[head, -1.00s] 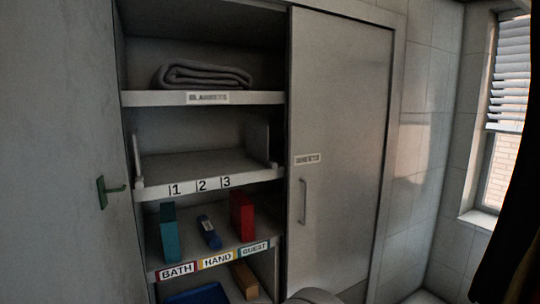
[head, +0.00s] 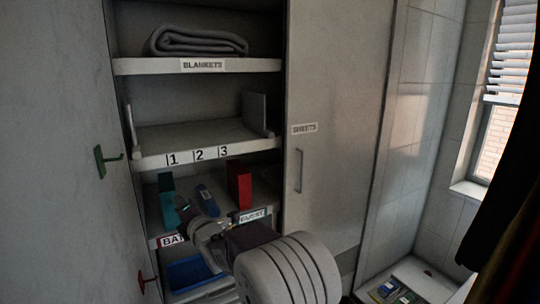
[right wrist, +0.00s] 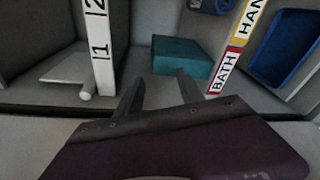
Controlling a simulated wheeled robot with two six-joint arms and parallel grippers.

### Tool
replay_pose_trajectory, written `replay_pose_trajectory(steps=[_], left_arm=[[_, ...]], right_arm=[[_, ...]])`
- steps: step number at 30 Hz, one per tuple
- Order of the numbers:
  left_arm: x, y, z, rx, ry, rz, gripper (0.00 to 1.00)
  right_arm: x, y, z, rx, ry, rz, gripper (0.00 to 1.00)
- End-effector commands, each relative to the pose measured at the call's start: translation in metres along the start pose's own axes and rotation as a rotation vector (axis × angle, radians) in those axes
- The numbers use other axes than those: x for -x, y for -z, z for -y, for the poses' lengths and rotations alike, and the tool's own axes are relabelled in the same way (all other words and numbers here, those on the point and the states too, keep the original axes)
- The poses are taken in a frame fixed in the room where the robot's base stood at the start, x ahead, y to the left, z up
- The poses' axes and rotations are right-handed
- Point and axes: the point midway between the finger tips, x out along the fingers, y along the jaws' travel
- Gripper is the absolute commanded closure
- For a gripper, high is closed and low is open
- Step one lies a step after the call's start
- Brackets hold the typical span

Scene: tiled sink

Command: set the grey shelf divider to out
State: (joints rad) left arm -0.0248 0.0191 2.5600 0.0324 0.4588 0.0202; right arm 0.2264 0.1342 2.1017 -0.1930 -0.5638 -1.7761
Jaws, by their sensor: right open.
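The numbered shelf (head: 215,156) carries the labels 1, 2 and 3 on its front edge. A grey upright divider panel (head: 256,112) stands at its right end. Another thin pale upright panel (head: 130,122) stands at its left end; a pale panel (right wrist: 75,67) with a round white knob (right wrist: 85,96) shows beside label 1 in the right wrist view. I cannot tell which one the task means. My right gripper (head: 182,208) is in front of the lower shelf, below the numbered one. Its open fingers (right wrist: 158,88) hold nothing. My left gripper is not in view.
A teal block (head: 167,194), a blue item (head: 207,200) and a red block (head: 238,184) stand on the lower shelf. A blue bin (head: 187,272) is below. A folded blanket (head: 196,40) lies above. The sliding door (head: 337,130) covers the right side.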

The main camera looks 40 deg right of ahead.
Motion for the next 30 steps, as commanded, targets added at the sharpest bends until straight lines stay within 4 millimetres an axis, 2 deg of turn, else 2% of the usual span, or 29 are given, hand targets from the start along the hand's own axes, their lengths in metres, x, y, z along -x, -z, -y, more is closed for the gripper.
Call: replay_pose_trajectory(steps=[1, 2, 3, 4, 6, 9, 12, 17, 20, 24, 30], left_arm=[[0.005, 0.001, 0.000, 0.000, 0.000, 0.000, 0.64], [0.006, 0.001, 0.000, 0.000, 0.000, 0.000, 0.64], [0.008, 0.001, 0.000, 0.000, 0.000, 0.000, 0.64], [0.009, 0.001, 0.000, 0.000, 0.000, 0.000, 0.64], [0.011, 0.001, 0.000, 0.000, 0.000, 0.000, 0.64], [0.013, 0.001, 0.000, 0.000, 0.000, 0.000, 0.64], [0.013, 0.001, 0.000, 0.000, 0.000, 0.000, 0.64], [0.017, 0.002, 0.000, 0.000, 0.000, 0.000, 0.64], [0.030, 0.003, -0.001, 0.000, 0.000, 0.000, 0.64], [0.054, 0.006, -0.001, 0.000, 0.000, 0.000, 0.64], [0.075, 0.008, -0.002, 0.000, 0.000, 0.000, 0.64]], right_arm=[[-0.007, -0.065, -0.031, 0.171, -0.112, 0.130, 0.55], [-0.005, -0.102, -0.046, 0.266, -0.163, 0.208, 0.55], [0.001, -0.149, -0.058, 0.361, -0.206, 0.306, 0.55], [0.007, -0.182, -0.061, 0.399, -0.221, 0.370, 0.55], [0.024, -0.243, -0.047, 0.421, -0.188, 0.472, 0.55], [0.044, -0.291, -0.017, 0.420, -0.118, 0.550, 0.55], [0.056, -0.309, -0.005, 0.418, -0.089, 0.583, 0.55], [0.055, -0.313, -0.006, 0.417, -0.085, 0.586, 0.55], [0.043, -0.321, -0.012, 0.415, -0.085, 0.584, 0.55], [0.017, -0.338, -0.021, 0.415, -0.085, 0.584, 0.55], [-0.011, -0.354, -0.024, 0.415, -0.085, 0.584, 0.55]])
